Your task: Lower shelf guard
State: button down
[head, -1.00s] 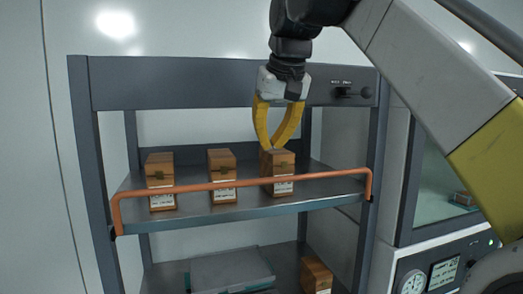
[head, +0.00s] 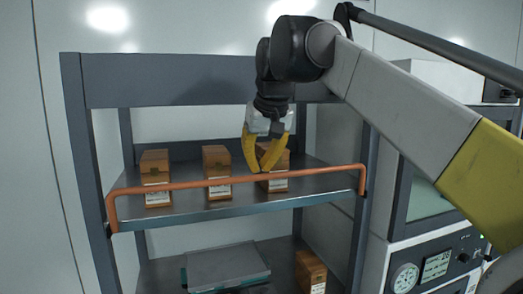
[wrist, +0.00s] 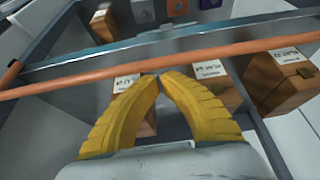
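The shelf guard is an orange bar (head: 215,183) across the front of the upper shelf (head: 225,207). It stands raised above the shelf edge, bent down at both ends. My gripper (head: 263,169) hangs from above, its yellow fingers pointing down in front of the right-hand box. Its tips appear just above the bar. In the wrist view the fingertips (wrist: 160,76) come together beside the bar (wrist: 230,56); I cannot tell if they touch it. Nothing shows between them.
Three brown boxes, left (head: 155,167), middle (head: 216,162) and right (head: 279,184), stand behind the guard. A grey tray (head: 228,265) and another box (head: 311,272) are on the lower shelf. An instrument panel (head: 435,264) is at right.

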jog(key=shift+x, duration=0.85)
jog(key=shift+s+t+b, duration=0.25)
jog(key=shift+t+b, duration=0.05)
jog(key=shift+b, duration=0.05)
